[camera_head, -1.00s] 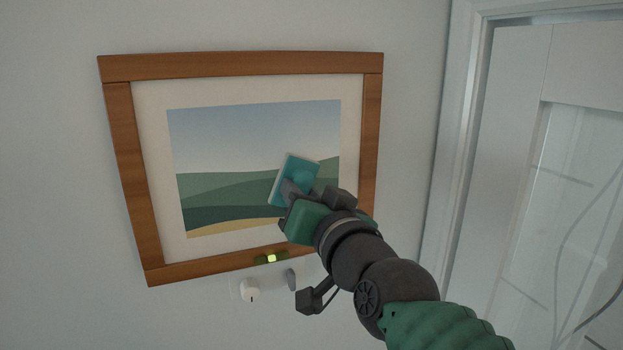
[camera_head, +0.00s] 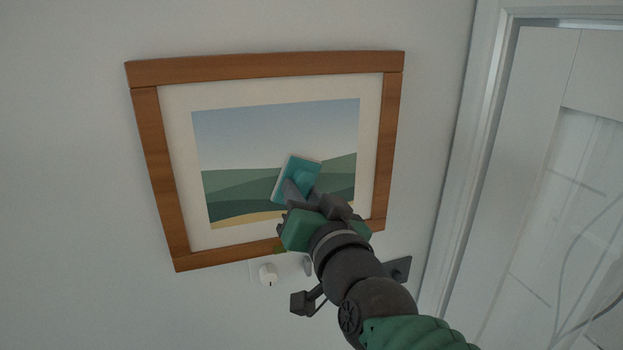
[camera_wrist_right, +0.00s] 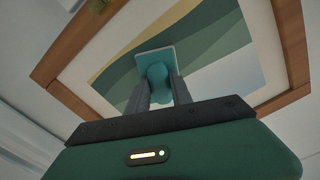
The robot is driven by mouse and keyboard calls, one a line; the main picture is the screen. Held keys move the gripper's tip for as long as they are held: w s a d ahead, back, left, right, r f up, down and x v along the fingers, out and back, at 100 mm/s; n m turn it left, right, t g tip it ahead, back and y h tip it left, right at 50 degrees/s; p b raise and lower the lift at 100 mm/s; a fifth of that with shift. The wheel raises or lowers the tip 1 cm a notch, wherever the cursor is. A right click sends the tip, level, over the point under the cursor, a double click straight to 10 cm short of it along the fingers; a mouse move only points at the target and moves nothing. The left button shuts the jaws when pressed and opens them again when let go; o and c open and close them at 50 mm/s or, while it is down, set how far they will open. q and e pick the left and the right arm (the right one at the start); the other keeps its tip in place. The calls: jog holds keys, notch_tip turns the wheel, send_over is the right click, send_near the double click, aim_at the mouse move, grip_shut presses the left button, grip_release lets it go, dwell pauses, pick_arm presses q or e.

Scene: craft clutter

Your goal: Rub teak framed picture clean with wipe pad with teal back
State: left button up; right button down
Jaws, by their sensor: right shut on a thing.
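The teak framed picture (camera_head: 390,130) hangs on the wall and shows a landscape with sky, green hills and a sand-coloured strip. The wipe pad with teal back (camera_head: 299,177) is in front of the picture's lower middle. My right gripper (camera_head: 292,194) is shut on the pad's teal grip. In the right wrist view the two fingers (camera_wrist_right: 158,92) hold the pad (camera_wrist_right: 155,62) from both sides, with the picture (camera_wrist_right: 210,50) behind it. I cannot tell whether the pad touches the picture. My right forearm hides part of the lower right frame. My left gripper is not in view.
A white plate with a round knob (camera_head: 268,274) is on the wall just below the frame. A white panelled door (camera_head: 545,130) with its trim stands to the right. The wall left of the picture is bare.

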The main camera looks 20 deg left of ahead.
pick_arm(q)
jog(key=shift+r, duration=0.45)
pick_arm(e)
jog(key=shift+s+a, duration=0.2)
jog(key=shift+a, duration=0.05)
